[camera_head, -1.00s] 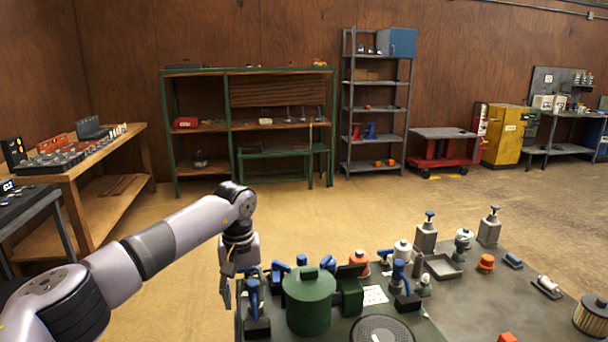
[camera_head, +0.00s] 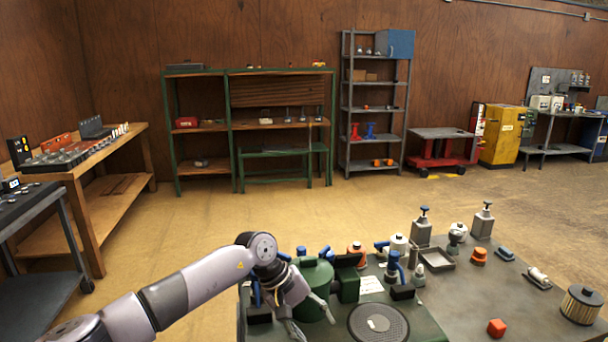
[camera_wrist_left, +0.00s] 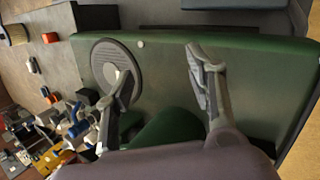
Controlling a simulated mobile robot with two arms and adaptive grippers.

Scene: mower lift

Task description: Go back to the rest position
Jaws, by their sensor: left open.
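The disc also shows in the head view (camera_head: 379,323). My right gripper is not in view.
A wooden bench (camera_head: 125,145) is at the left. Green shelving (camera_head: 232,140) and a grey rack (camera_head: 345,100) line the wall. The floor between is clear.

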